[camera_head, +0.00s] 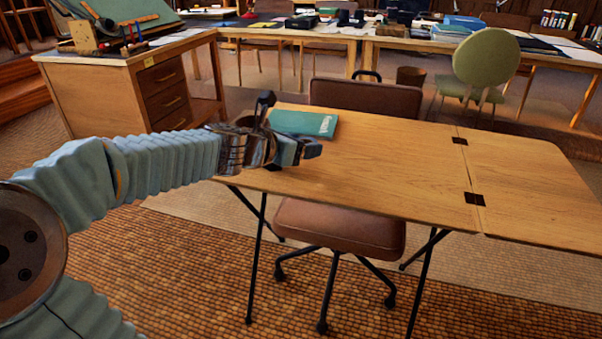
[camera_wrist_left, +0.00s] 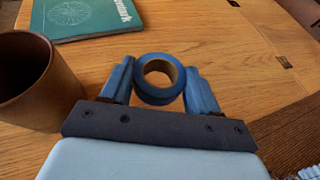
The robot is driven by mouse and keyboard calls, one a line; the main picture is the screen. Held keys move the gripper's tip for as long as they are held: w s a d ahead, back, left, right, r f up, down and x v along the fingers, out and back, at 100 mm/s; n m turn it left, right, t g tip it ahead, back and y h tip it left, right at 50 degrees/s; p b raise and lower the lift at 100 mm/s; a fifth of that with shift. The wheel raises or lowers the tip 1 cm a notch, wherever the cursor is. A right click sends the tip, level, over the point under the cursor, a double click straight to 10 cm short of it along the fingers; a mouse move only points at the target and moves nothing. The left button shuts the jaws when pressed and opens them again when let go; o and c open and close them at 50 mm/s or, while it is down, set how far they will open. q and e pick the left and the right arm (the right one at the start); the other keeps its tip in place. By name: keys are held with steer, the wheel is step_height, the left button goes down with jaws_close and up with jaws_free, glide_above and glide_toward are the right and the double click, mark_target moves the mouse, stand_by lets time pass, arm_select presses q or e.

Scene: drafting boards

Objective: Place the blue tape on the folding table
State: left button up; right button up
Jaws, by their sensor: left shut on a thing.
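The blue tape (camera_wrist_left: 159,79) is a roll with a brown core, seen between the two fingers of my left gripper (camera_wrist_left: 160,85) in the left wrist view. The gripper is shut on it. In the head view my left gripper (camera_head: 308,151) is at the left end of the wooden folding table (camera_head: 400,170), and the tape cannot be made out there. The tabletop (camera_wrist_left: 210,30) lies below the tape in the wrist view. I cannot tell whether the tape touches it. My right gripper is not in view.
A green book (camera_head: 303,123) lies on the table's far left. A brown cup (camera_wrist_left: 32,85) stands close to the left finger in the wrist view. The table's middle and right are clear. A brown chair (camera_head: 340,228) is under the table.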

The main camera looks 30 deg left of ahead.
mark_target(301, 171)
arm_select(q)
steer(key=shift+w+a+f, duration=0.3)
steer(key=shift+w+f, duration=0.15)
steer(key=shift+f, duration=0.2)
steer(key=shift+w+f+b, duration=0.2)
steer(key=shift+f+b, duration=0.15)
steer(key=shift+b, duration=0.15)
step_height(301, 171, down, 3)
steer(key=b, duration=0.3)
steer(key=shift+w+a+f, duration=0.15)
steer(key=shift+f, duration=0.05)
steer(key=shift+r, duration=0.2)
steer(key=shift+f, duration=0.2)
steer(key=o, duration=1)
steer(key=shift+o, duration=0.2)
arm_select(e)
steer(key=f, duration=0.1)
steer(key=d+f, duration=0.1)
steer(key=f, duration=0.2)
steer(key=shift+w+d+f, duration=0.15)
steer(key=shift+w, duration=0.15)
